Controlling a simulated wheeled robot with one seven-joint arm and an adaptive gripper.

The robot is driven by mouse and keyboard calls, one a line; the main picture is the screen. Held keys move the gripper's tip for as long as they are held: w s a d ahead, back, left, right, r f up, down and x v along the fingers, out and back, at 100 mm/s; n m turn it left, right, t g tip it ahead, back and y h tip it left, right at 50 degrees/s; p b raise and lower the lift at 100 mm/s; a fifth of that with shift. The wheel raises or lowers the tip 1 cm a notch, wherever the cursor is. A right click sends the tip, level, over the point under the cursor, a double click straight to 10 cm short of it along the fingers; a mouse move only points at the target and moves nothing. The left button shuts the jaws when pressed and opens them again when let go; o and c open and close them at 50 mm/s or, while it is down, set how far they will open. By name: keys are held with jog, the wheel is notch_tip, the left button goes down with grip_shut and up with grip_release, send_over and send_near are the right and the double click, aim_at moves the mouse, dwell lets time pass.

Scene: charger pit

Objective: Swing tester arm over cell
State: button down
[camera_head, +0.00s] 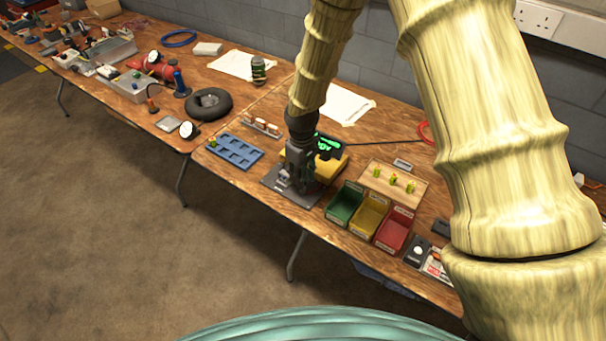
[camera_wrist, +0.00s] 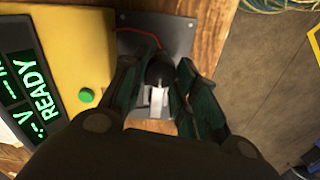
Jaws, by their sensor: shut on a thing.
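The tester is a yellow box (camera_wrist: 72,40) with a dark display (camera_wrist: 28,85) that reads READY in green; it also shows in the head view (camera_head: 333,166). A dark metal plate (camera_wrist: 178,35) lies beside it, with a red wire on it. My gripper (camera_wrist: 158,82) points down over this plate, its fingers closed around a dark rounded knob (camera_wrist: 160,70), which seems to be on the tester arm. A pale part shows just below the knob. In the head view my gripper (camera_head: 300,180) hides most of this spot. I cannot make out a cell under it.
Green (camera_head: 344,204), yellow (camera_head: 369,215) and red (camera_head: 394,230) bins stand to the right, near the front edge. A wooden board (camera_head: 392,185) with several yellow-green cells lies behind them. A blue tray (camera_head: 235,152) lies to the left.

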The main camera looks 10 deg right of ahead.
jog(key=c, duration=1.1)
grip_release()
notch_tip(320, 180, up, 12)
jog(key=shift+a, duration=0.1)
